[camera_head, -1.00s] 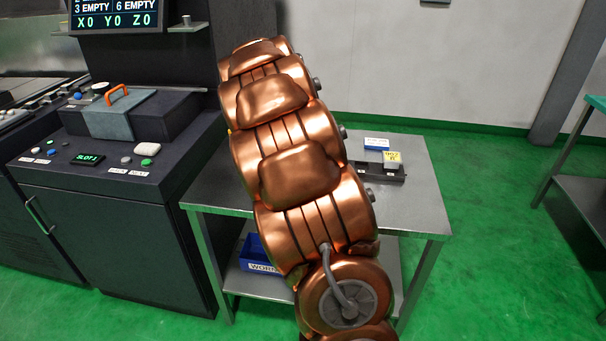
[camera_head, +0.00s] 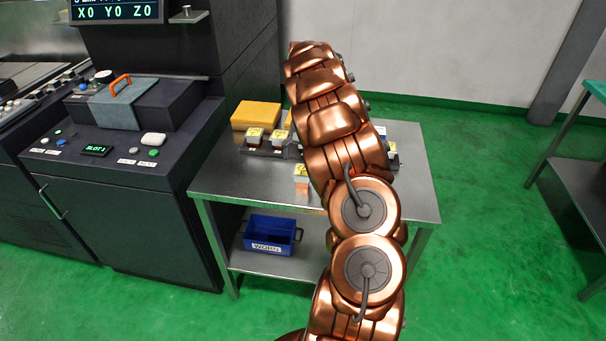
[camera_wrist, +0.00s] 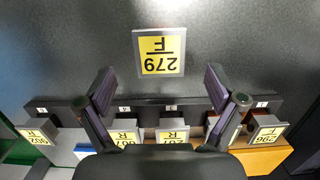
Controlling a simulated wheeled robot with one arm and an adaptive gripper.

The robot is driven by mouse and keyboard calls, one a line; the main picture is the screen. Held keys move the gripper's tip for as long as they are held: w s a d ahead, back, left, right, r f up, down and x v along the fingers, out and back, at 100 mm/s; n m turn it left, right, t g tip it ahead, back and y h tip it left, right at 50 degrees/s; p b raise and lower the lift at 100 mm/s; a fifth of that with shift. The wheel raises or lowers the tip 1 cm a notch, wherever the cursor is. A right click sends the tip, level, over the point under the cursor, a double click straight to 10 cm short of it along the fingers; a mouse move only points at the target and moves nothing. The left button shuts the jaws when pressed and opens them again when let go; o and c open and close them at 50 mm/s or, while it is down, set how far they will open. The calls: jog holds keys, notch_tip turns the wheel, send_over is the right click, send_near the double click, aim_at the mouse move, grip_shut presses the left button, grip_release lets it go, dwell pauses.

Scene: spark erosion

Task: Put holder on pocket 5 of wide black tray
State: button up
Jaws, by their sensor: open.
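The holder with the yellow 279 F label (camera_wrist: 158,52) stands loose on the steel table, apart from the tray; a holder in front of the tray shows in the head view (camera_head: 301,172). My gripper (camera_wrist: 159,76) is open and empty, its fingers to either side and short of that holder in the wrist view. The wide black tray (camera_wrist: 147,103) runs behind the fingers. It bears the 902 R (camera_wrist: 35,130), 667 R (camera_wrist: 122,132), 207 R (camera_wrist: 173,134) and 296 F (camera_wrist: 268,130) holders. The gap between 902 R and 667 R looks empty, partly hidden by a finger.
A yellow-orange box (camera_head: 256,114) stands behind the tray on the table (camera_head: 230,185). A blue WORN bin (camera_head: 270,233) is on the lower shelf. The dark machine (camera_head: 110,185) stands left of the table. My arm hides the table's middle in the head view.

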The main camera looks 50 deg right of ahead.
aim_at(303, 170)
jog(key=shift+s+a+f+p, duration=0.15)
jog(key=shift+f+p, duration=0.45)
jog(key=shift+f, duration=0.75)
jog(key=shift+a+f+p, duration=0.1)
jog(key=shift+f+p, duration=0.45)
jog(key=shift+f, duration=0.8)
grip_shut()
